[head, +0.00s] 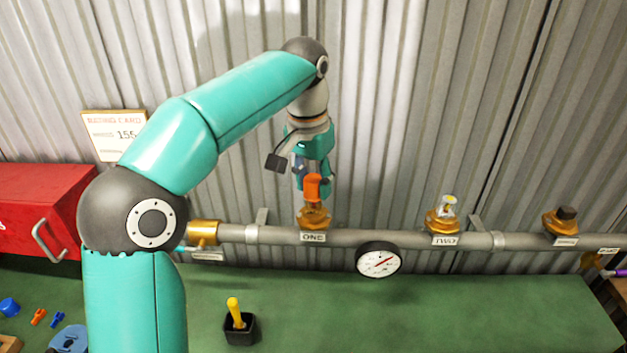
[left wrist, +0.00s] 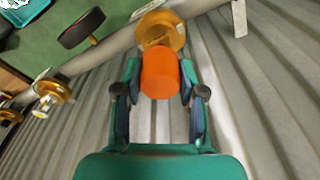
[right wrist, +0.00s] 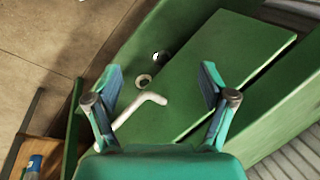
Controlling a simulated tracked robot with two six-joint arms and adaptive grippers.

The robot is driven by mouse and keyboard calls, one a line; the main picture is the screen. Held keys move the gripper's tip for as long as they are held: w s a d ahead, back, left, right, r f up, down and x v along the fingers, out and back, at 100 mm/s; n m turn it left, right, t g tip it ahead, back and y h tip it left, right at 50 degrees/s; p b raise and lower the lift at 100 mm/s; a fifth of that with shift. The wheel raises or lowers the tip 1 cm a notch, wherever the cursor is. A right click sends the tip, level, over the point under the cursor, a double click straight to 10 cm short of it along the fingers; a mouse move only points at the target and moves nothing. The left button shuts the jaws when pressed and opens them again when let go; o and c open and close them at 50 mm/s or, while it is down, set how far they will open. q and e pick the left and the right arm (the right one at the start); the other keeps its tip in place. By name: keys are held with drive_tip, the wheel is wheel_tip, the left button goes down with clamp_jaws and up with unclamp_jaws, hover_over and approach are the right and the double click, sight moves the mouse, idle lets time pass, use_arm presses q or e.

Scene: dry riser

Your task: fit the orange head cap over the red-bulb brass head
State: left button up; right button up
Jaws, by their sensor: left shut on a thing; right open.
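The orange head cap (head: 313,186) is in my left gripper (head: 314,178), right above the brass head (head: 314,218) at the label ONE. In the left wrist view, the fingers of my left gripper (left wrist: 160,76) are shut on the sides of the orange cap (left wrist: 160,72). The brass head (left wrist: 161,30) lies straight beyond its far end. I cannot tell whether the cap is around the head or just touching it. No red bulb shows; the cap hides that spot. My right gripper (right wrist: 160,74) is open and empty, away from the pipe.
A grey pipe (head: 345,238) carries a head with a clear bulb (head: 446,208), a dark-tipped head (head: 564,218) and a gauge (head: 378,260). A black pot with a yellow handle (head: 236,314) stands on the green bench (head: 460,310). A pale bent handle (right wrist: 135,115) lies below my right gripper.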

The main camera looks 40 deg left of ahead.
use_arm(q)
drive_tip(key=shift+f+b, duration=1)
drive_tip(key=shift+f, duration=0.5)
drive_tip(key=o, duration=0.8)
drive_tip(key=shift+r, duration=0.1)
drive_tip(key=r, duration=0.7)
drive_tip(key=shift+s, duration=0.35)
drive_tip(key=shift+r, duration=0.1)
drive_tip(key=shift+s, duration=0.1)
